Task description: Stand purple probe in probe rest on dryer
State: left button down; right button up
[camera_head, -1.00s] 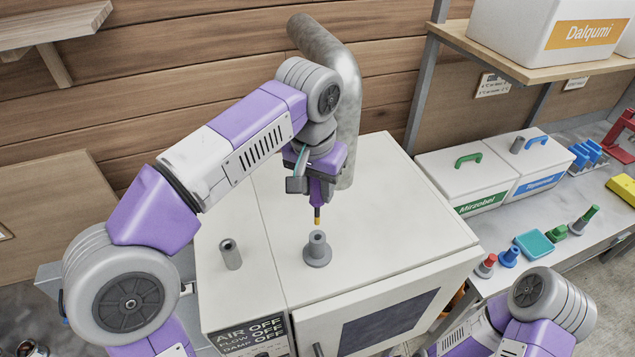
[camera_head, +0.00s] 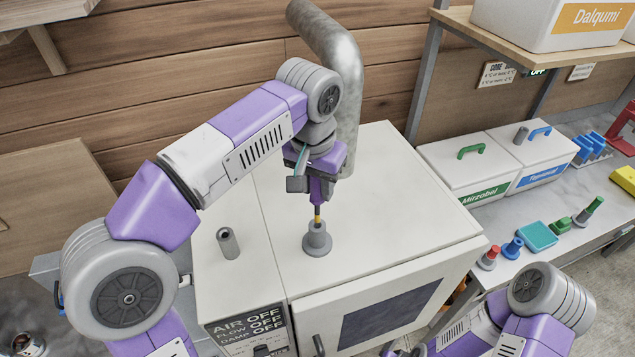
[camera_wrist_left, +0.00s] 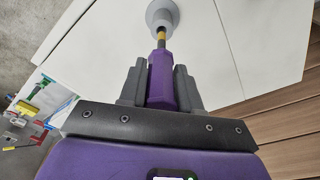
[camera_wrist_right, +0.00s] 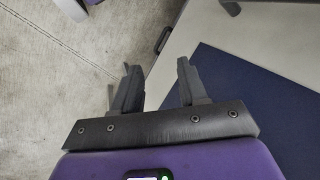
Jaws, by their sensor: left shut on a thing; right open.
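The purple probe (camera_head: 317,193) is held upright in my left gripper (camera_head: 316,186), with its yellow band and dark tip pointing down. The probe rest (camera_head: 317,240) is a grey flanged socket on top of the white dryer (camera_head: 395,205). The probe's tip is at the mouth of the rest; I cannot tell how far inside it is. The left wrist view shows the probe (camera_wrist_left: 162,80) between the shut fingers and the rest (camera_wrist_left: 160,14) beyond. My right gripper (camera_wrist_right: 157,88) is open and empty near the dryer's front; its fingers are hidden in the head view.
A grey cylinder (camera_head: 228,243) stands left of the rest on the dryer. A metal duct (camera_head: 340,80) rises behind my left arm. The dryer top around the rest is clear.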

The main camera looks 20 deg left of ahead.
aim_at(318, 221)
pick_arm(q)
jog(key=shift+p, duration=0.55)
dwell(1.0)
jog(key=shift+f+b, duration=3.1)
jog(key=shift+f, duration=1)
jog(key=c, duration=0.7)
grip_release()
jog(key=r, duration=0.2)
jog(key=r+p, duration=0.1)
jog(key=r, duration=0.2)
jog(key=s+r, duration=0.1)
jog(key=r, duration=0.1)
jog(key=shift+a+r+p, duration=0.1)
jog(key=shift+r+p, duration=0.2)
jog(key=shift+p, duration=0.05)
